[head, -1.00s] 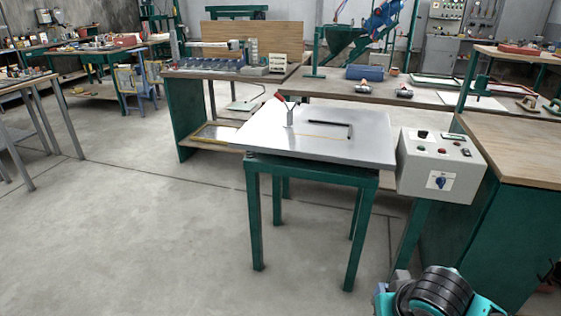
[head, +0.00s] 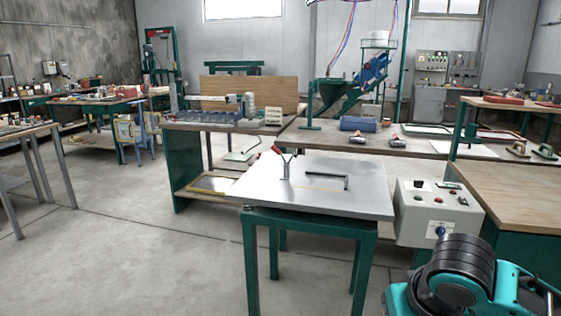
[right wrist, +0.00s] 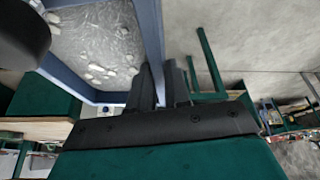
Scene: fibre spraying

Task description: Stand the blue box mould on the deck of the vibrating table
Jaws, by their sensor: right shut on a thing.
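The vibrating table's light grey deck (head: 250,190) stands on green legs in the middle of the head view. A red-handled clamp (head: 281,158) and a dark angled bar (head: 340,181) are on the deck. The blue box mould (right wrist: 151,35) shows in the right wrist view, partly cut off by the frame. Inside its blue walls is a grey, rough surface with pale lumps. My right gripper (right wrist: 163,82) is shut on one mould wall, with a dark finger on each side. The mould and right gripper are outside the head view. My left gripper is not in view.
A control box (head: 438,210) sits at the deck's right. A wooden-topped bench (head: 510,195) stands further right. A long bench (head: 430,148) with a blue roll (head: 358,124) and tools runs behind the table. The floor (head: 120,250) to the left is clear.

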